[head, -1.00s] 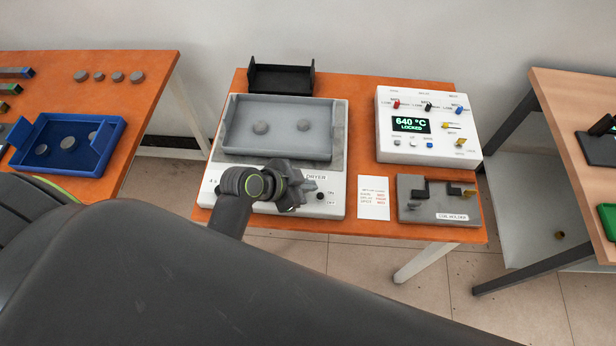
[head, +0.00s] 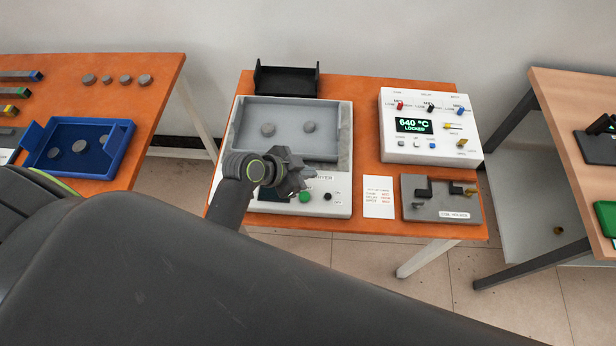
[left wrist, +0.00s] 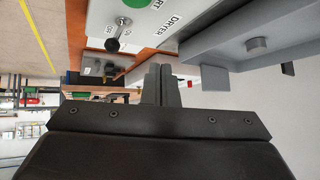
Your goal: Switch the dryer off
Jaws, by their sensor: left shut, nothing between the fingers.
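The dryer (head: 343,205) is a white box on the orange table, with a grey tray (head: 345,135) on top. Its front panel has a green button (head: 305,197) and a small dark switch (head: 327,197) with labels beside it. In the left wrist view the switch (left wrist: 113,43) shows as a dark knob with a metal lever beside the green button (left wrist: 138,5); I cannot tell its setting. My left gripper (head: 308,174) is shut and empty, above the panel near the tray's front edge, left of the switch. It also shows in the left wrist view (left wrist: 161,85). My right gripper is not in view.
Two grey discs lie in the dryer tray. A black holder (head: 287,80) stands behind. To the right are a white control box (head: 430,150) reading 640 °C LOCKED, a paper card (head: 378,197) and a grey coil holder (head: 440,203). A blue tray (head: 108,180) sits on the left table.

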